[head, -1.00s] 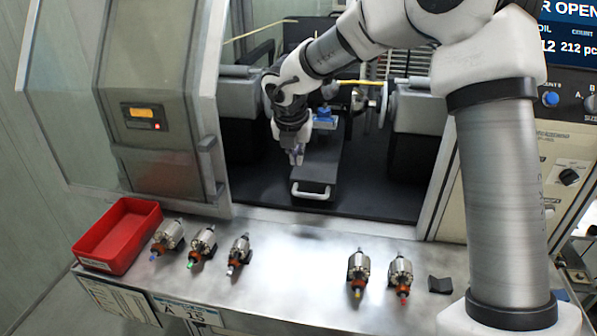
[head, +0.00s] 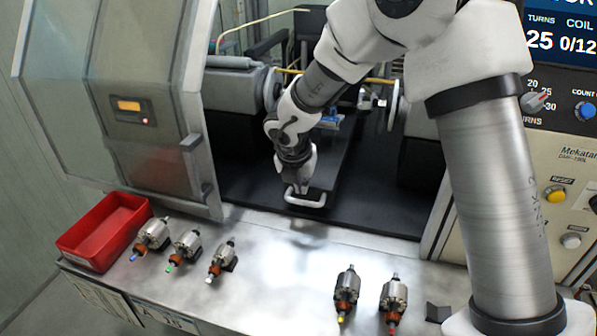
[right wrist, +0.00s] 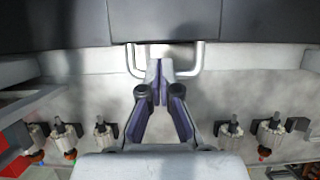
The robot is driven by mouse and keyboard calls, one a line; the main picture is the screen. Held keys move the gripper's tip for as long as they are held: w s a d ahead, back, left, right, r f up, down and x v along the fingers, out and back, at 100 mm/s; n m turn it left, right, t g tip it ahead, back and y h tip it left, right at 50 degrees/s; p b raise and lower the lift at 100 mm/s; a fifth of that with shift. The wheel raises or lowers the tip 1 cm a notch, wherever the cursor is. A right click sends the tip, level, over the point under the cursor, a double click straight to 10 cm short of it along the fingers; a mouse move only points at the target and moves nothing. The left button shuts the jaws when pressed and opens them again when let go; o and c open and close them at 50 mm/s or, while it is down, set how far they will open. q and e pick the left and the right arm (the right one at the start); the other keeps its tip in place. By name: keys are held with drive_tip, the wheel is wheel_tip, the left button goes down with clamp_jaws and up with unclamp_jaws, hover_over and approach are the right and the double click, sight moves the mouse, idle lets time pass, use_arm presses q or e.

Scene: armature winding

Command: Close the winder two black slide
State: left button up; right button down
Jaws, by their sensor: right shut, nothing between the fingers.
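The black slide (head: 335,165) lies in the opening of the winder (head: 262,175), its front end drawn out toward the bench. A white U-shaped handle (head: 291,198) is on its front end, and the handle also shows in the right wrist view (right wrist: 199,60). My right gripper (head: 300,187) is shut and empty, right at the handle and partly covering it. In the right wrist view its fingertips (right wrist: 158,66) overlap the handle's loop; I cannot tell whether they touch it. My left gripper is not in view.
A red tray (head: 72,240) stands at the bench's left end. Several armatures (head: 222,258) with coloured tips lie along the bench (head: 265,285) in two groups, with clear metal between them. A small black block (head: 438,312) lies at the right. The control panel (head: 565,165) is at far right.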

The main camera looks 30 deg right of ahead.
drive_tip(key=shift+w+d+f, duration=0.2)
drive_tip(key=shift+d+f, duration=0.2)
drive_tip(key=shift+f, duration=0.25)
drive_tip(key=shift+w+d+f, duration=0.15)
drive_tip(key=shift+d+f, duration=0.25)
drive_tip(key=shift+f, duration=0.2)
drive_tip(key=shift+w+d+p, duration=0.75)
drive_tip(key=shift+w+d, duration=0.15)
drive_tip(key=shift+w, duration=0.25)
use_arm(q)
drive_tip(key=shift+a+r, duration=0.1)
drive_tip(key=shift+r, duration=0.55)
use_arm(e)
drive_tip(key=shift+r, duration=0.1)
